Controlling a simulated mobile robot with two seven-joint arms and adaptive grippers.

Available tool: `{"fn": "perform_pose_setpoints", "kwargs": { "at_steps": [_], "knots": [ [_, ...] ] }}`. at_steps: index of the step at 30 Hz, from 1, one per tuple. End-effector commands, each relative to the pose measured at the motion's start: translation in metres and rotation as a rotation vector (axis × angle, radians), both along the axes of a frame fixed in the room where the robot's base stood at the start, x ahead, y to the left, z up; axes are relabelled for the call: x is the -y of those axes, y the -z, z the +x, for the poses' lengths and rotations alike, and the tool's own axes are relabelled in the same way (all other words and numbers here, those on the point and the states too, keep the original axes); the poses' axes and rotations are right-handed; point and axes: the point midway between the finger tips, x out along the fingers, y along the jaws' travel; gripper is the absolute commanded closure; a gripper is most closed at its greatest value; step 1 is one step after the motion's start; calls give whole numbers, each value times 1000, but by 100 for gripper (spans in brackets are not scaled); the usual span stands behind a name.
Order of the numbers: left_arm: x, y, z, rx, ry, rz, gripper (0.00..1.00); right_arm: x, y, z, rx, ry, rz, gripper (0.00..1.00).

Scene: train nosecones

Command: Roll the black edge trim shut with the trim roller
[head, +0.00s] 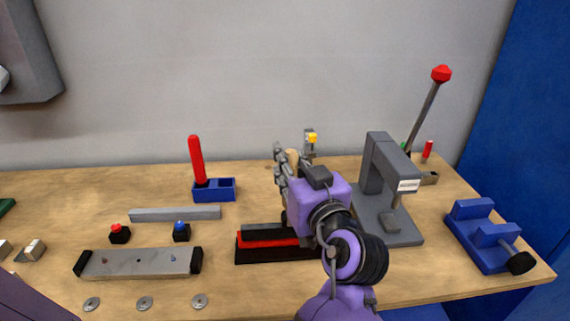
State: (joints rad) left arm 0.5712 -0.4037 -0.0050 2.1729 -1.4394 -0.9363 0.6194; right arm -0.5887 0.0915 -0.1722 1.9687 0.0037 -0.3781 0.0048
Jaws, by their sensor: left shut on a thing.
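My left gripper (285,168) reaches in over the middle of the table, fingers pointing away from me. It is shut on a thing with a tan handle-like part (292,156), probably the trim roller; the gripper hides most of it. A small dark part (284,218) shows below the gripper, close to the block's upper edge; I cannot tell whether it touches. The black edge trim (262,230) seems to be the dark strip on top of a red strip (266,243) on a black base (262,256). My arm hides their right end. My right gripper is not in view.
A blue holder (228,189) with a red-handled tool (196,160) stands behind left. A grey bar (175,214), two buttons and a grey plate (138,262) lie left. A grey press (378,165) and a blue vise (480,235) stand right.

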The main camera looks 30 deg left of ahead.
Motion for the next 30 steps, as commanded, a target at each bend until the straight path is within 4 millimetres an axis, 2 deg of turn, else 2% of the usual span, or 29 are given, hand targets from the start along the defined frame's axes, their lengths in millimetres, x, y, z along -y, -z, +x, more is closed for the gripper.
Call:
{"fn": "perform_pose_setpoints", "kwargs": {
  "at_steps": [9,30],
  "knots": [
    [14,0,8,1,3,-1,100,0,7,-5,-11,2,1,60],
    [15,3,9,-1,-1,1,100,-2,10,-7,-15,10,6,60]
  ]
}}
